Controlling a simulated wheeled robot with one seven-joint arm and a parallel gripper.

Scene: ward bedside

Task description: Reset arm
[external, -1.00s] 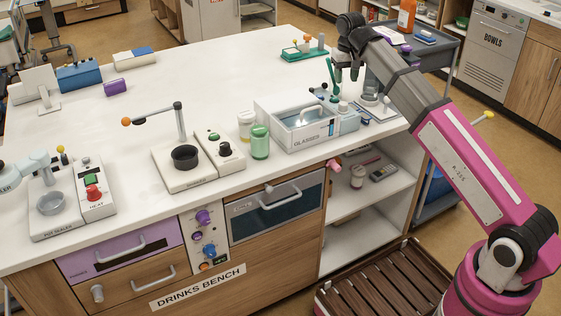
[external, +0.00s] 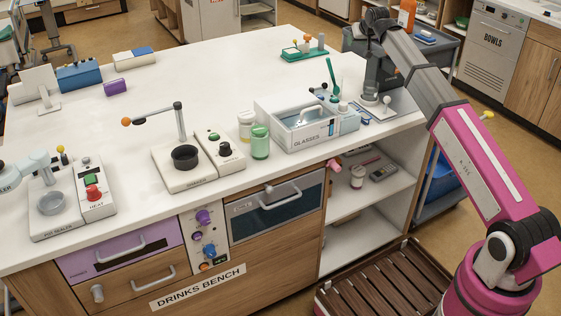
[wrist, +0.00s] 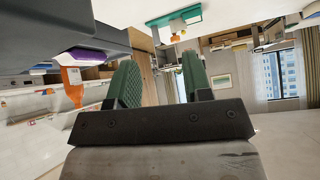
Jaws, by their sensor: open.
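My gripper (wrist: 158,85) shows in the wrist view with two green padded fingers standing apart. Nothing is between them, and the room beyond appears upside down. In the external view my pink and grey arm reaches up and left from the lower right, to the back right corner of the white bench (external: 215,85). My gripper cannot be made out clearly there.
The glasses box (external: 297,132) stands near the arm on the bench's right side. A teal rack (external: 303,52) is behind it, also in the wrist view (wrist: 175,18). An orange bottle (external: 406,18) stands on the grey cart (external: 445,50); the bottle shows in the wrist view (wrist: 72,88).

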